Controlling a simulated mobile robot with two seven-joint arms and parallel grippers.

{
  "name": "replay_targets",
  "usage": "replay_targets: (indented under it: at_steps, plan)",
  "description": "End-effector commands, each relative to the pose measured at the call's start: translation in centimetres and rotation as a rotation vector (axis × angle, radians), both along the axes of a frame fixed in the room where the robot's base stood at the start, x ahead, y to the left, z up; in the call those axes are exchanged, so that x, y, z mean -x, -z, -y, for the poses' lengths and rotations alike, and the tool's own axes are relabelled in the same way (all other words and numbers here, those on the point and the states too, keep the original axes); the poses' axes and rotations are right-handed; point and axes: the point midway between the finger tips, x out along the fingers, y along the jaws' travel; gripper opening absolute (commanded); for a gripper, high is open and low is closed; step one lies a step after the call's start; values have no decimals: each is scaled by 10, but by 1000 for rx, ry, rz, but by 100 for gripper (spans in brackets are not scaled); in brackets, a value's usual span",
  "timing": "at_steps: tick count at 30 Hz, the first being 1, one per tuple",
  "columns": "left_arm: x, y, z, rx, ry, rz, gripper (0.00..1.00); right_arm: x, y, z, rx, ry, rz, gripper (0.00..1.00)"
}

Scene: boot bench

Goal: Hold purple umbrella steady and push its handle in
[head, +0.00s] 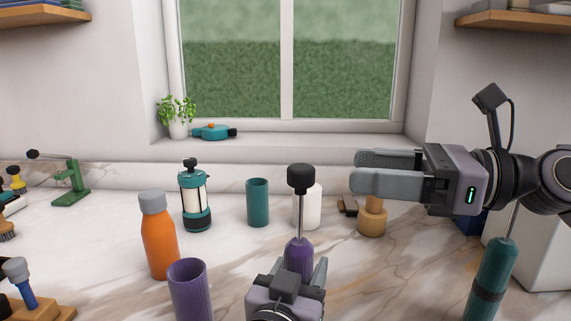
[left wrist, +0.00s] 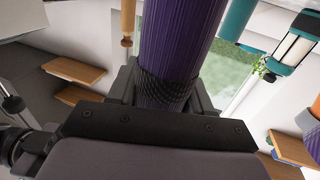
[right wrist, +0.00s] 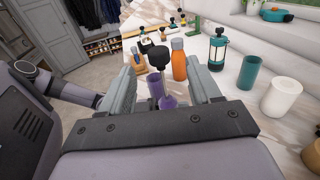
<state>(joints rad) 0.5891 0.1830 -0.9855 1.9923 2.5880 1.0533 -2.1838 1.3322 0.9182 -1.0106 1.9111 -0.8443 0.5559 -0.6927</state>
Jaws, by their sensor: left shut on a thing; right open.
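The purple umbrella (head: 299,256) stands upright near the front middle of the counter, with its thin metal shaft drawn out and a black handle (head: 301,178) on top. My left gripper (head: 292,277) is shut on the umbrella's purple body, which fills the jaws in the left wrist view (left wrist: 178,50). My right gripper (head: 388,172) is open and empty, to the right of the handle at about its height. In the right wrist view the black handle (right wrist: 159,57) shows between the open fingers, beyond them. The umbrella's lower end is hidden behind my left gripper.
A purple ribbed cup (head: 189,291) and an orange bottle (head: 158,235) stand left of the umbrella. A teal lantern (head: 195,196), a teal cup (head: 257,203) and a white cup (head: 312,208) stand behind. A teal umbrella (head: 488,282) stands at right, below my right arm.

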Motion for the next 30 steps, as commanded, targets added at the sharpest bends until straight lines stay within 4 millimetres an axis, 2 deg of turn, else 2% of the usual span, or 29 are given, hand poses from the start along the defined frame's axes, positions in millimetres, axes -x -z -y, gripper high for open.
replay_targets:
  at_steps: [5,10,24,30]
  plan:
    - [0,0,0,0,1,-1,11,8,4,5,-31,28,-7,63]
    - [0,0,0,1,1,-1,11,6,4,-6,-38,30,-9,63]
    - [0,0,0,0,1,-1,11,-17,4,-85,-36,29,-7,63]
    - [0,0,0,0,0,-1,11,-23,4,-103,-37,30,-8,63]
